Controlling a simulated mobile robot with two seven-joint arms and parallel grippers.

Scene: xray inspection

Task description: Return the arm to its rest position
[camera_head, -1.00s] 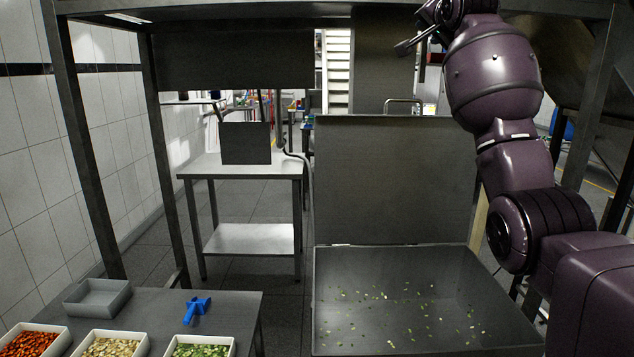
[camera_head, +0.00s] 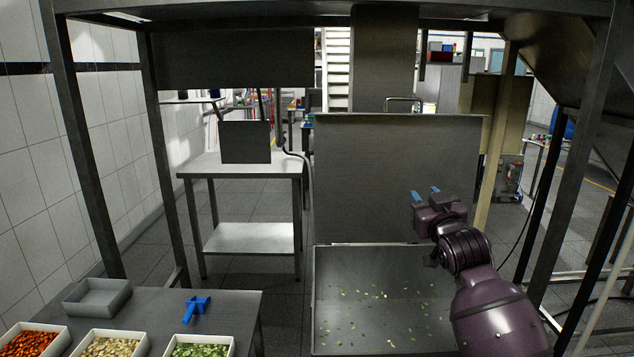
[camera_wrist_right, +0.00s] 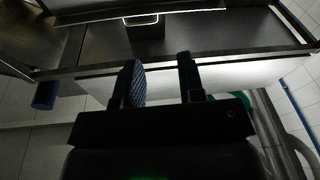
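My right arm comes in from the lower right in the head view. Its gripper (camera_head: 425,196) with blue fingertips is raised in front of the upright metal panel, above the right side of the metal bin (camera_head: 330,285). In the right wrist view the two fingers of this gripper (camera_wrist_right: 160,85) stand apart with nothing between them. My left gripper and arm do not show in any view.
Small green pieces lie scattered in the bin. A table at lower left holds a blue scoop-like tool (camera_head: 196,309), an empty grey tray (camera_head: 97,297) and white trays of red, pale and green pieces. Metal frame posts (camera_head: 160,150) stand at both sides.

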